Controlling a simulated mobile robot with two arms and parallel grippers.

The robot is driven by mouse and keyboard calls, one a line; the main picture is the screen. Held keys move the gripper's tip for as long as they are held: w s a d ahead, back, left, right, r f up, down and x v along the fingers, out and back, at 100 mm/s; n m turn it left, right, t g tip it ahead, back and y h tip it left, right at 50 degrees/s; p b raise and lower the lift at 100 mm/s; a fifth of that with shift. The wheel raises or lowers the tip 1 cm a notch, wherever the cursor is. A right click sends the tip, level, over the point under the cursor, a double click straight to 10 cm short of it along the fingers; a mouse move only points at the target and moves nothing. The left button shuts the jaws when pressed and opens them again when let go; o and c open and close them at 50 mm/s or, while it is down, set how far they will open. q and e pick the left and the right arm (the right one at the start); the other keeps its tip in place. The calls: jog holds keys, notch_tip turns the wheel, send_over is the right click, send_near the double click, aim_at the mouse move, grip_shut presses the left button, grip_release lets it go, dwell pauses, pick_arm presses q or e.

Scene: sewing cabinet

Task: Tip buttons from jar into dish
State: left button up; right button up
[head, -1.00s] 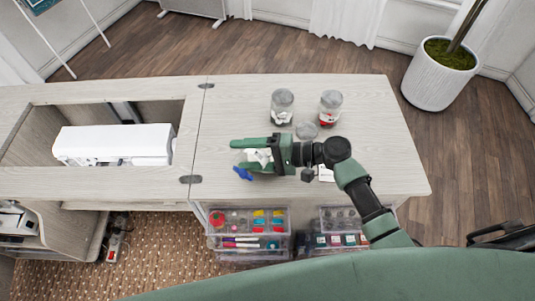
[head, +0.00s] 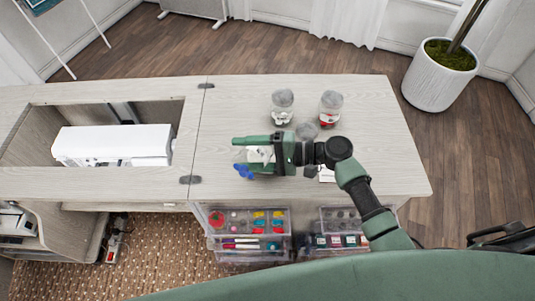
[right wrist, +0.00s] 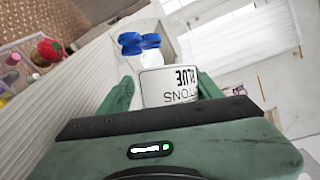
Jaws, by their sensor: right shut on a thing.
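My right gripper (head: 262,154) is shut on a clear jar above the front part of the cabinet top. The jar's white label (right wrist: 168,86) reads "BLUE" and "BUTTONS" upside down in the right wrist view, between the two green fingers (right wrist: 163,92). Blue buttons (right wrist: 131,42) show beyond the label. In the head view blue buttons (head: 243,171) show in a clump at the lower left of the gripper. I cannot tell whether they are inside the jar or out of it. I cannot make out the dish. My left gripper is not in view.
Two more jars, one with whitish contents (head: 282,107) and one with red (head: 330,109), stand at the back. A grey round piece (head: 306,131) lies near my wrist. A white sewing machine (head: 115,145) sits in the left recess. Clear drawers (head: 248,232) are below the front edge.

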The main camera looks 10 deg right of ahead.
jog(key=shift+w+d+r+m+y, duration=0.2)
jog(key=shift+r+m+y, duration=0.2)
jog(key=shift+m, duration=0.3)
dwell(0.4)
jog(key=shift+s+a+f+n+h, duration=0.15)
jog(key=shift+f+n+h, duration=0.15)
jog(key=shift+n, duration=0.25)
jog(key=shift+s+a+f+n+h, duration=0.15)
jog(key=shift+f+n+h, duration=0.15)
jog(key=shift+n, duration=0.25)
jog(key=shift+r, duration=0.1)
jog(key=shift+w+d+r+m+y, duration=0.2)
jog(key=shift+r+m+y, duration=0.2)
jog(key=shift+m, duration=0.3)
dwell(0.4)
jog(key=shift+w+d+r+m+y, duration=0.3)
jog(key=shift+m+y, duration=0.1)
jog(key=shift+m, duration=0.4)
jog(key=shift+w+d+r+m+y, duration=0.15)
jog(key=shift+w+r+m+y, duration=0.2)
jog(key=shift+m, duration=0.45)
dwell(1.3)
jog(key=shift+s, duration=0.15)
